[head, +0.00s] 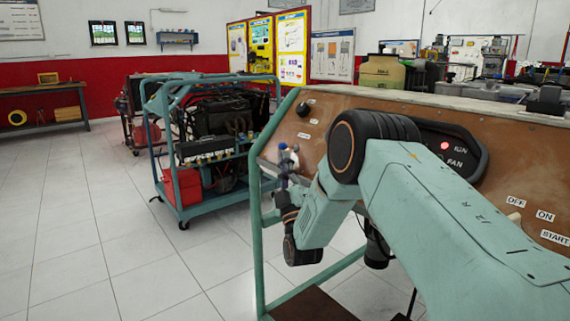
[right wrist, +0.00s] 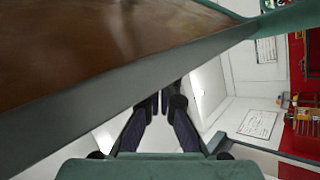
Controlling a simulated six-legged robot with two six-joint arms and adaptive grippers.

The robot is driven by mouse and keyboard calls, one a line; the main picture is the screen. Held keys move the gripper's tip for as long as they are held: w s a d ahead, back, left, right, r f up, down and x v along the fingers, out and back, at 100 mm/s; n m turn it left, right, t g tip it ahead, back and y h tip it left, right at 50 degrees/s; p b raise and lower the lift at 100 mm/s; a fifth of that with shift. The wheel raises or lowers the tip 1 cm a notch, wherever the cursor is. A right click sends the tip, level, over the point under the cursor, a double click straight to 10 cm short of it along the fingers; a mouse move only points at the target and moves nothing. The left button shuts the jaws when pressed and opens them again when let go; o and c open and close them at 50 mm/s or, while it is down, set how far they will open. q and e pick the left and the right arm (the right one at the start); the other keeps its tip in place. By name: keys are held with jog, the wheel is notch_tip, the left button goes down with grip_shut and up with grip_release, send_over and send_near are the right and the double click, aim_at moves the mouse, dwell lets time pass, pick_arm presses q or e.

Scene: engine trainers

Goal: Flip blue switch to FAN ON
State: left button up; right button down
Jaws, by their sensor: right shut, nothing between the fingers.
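The brown engine trainer panel (head: 525,165) slopes across the right of the head view. It bears a black plate (head: 476,165) with a lit red IGN lamp (head: 444,145) and a FAN label (head: 457,163). My right arm crosses in front of the panel and hides part of it. My right gripper (head: 284,165) is at the panel's left edge, small and partly unclear. A small blue and white part shows there; I cannot tell whether it is the blue switch. In the right wrist view my gripper (right wrist: 161,101) is shut and empty, by the panel's lower edge. My left gripper is out of view.
A teal-framed engine stand (head: 215,135) with a red box stands beyond the panel on the left. A workbench (head: 45,97) is against the far wall. White tiled floor at the left is clear. OFF, ON and START labels (head: 545,216) are at the panel's right.

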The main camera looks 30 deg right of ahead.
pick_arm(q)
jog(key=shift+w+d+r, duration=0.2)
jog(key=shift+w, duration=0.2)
